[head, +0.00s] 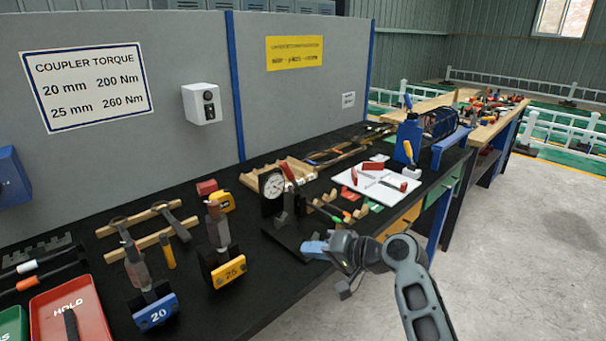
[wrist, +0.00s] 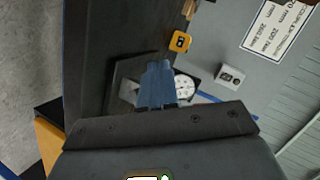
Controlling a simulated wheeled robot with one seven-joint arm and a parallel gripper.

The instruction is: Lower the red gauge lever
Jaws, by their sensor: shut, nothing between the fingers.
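The gauge (head: 272,186) has a white dial in a dark housing and stands on a dark base plate (head: 291,243) on the bench. Its red lever (head: 289,172) rises beside the dial's upper right and tilts up to the left. My gripper (head: 313,248), with blue fingers, is shut and empty. It is low at the front right of the gauge, apart from the red lever. In the wrist view my gripper (wrist: 158,68) points towards the gauge, whose dial (wrist: 185,88) shows just right of the fingers. The red lever cannot be made out there.
A white board (head: 376,186) with red parts and a blue bottle (head: 408,138) stand behind right. The grey wall panel (head: 180,60) backs the bench. Open floor lies right.

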